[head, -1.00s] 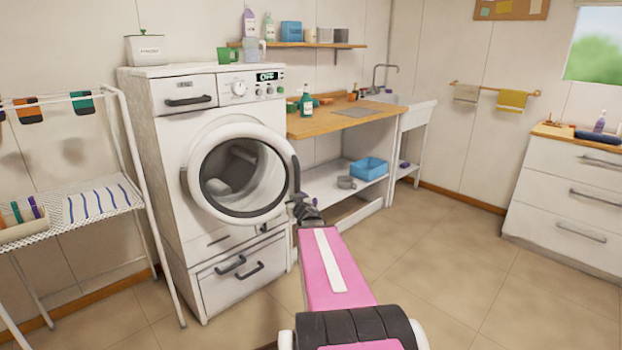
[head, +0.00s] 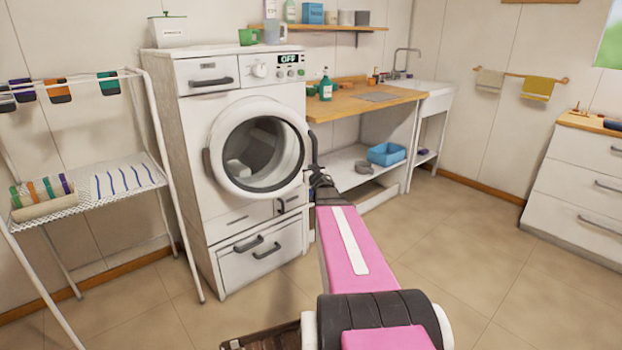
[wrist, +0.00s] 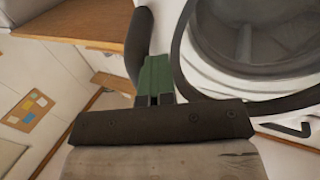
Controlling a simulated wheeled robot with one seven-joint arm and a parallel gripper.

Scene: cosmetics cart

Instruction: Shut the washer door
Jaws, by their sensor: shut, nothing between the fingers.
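The white washer (head: 197,135) stands left of centre in the head view. Its round door (head: 224,128), with a dark-ringed glass, lies close to the front face; I cannot tell whether a narrow gap is left. A dark curved handle (head: 314,147) shows at the door's right edge, and it also shows in the wrist view (wrist: 141,45). My gripper (head: 320,181) is at that right edge, just below the handle. In the wrist view my gripper (wrist: 156,65) has its green fingers together and empty, right beside the handle; contact is hard to judge. The door also shows there (wrist: 182,70).
A wooden counter (head: 350,108) and lower shelf with a blue bin (head: 386,154) stand right of the washer. A drying rack (head: 160,170) stands left. A brown object (head: 262,340) is low at the front. Floor to the right is clear.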

